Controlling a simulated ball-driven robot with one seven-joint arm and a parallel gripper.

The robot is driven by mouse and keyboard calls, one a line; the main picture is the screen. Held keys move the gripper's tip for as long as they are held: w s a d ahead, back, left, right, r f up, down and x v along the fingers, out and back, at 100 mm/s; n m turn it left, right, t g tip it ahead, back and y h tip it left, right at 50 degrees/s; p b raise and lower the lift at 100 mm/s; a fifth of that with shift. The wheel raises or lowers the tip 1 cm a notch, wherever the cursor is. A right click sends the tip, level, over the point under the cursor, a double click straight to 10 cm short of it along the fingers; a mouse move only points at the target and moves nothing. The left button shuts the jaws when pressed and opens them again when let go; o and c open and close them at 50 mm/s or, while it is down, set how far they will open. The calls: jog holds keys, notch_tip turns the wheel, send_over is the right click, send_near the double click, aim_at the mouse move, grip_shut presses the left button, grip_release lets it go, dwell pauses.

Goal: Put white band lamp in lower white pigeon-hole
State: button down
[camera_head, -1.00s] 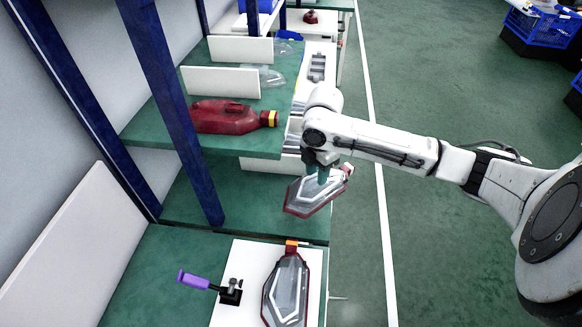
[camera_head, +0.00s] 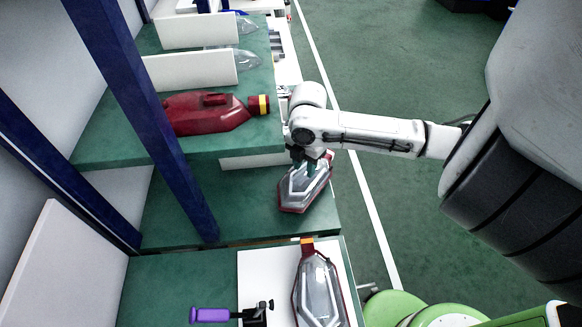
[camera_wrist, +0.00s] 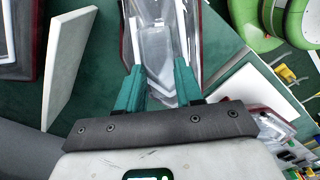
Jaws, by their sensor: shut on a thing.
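My gripper (camera_head: 312,160) is shut on a tail lamp (camera_head: 303,190) with a clear lens, white band lines and a red rim. It holds the lamp over the green lower shelf, near that shelf's right edge. In the wrist view the teal fingers (camera_wrist: 160,88) grip the held lamp (camera_wrist: 160,45) from both sides. I cannot tell whether the lamp touches the shelf. The green lower shelf (camera_head: 240,205) lies below a green upper shelf (camera_head: 110,135). White dividers (camera_head: 190,70) stand on the upper shelf, and a white panel edge (camera_head: 250,160) shows beneath it.
A red lamp with a yellow-banded end (camera_head: 205,115) lies on the upper shelf. A similar clear lamp (camera_head: 320,290) lies on a white board (camera_head: 262,275) in front, beside a purple-handled clamp (camera_head: 212,314). Blue posts (camera_head: 140,110) stand left. Green floor (camera_head: 390,80) is open at right.

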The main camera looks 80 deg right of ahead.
jog(key=shift+s+d+f, duration=0.1)
jog(key=shift+s+f, duration=0.05)
jog(key=shift+f, duration=0.05)
jog(key=c, duration=0.7)
grip_release()
jog(key=shift+c, duration=0.2)
notch_tip(320, 180, up, 12)
jog(key=b, duration=0.1)
dwell(0.5)
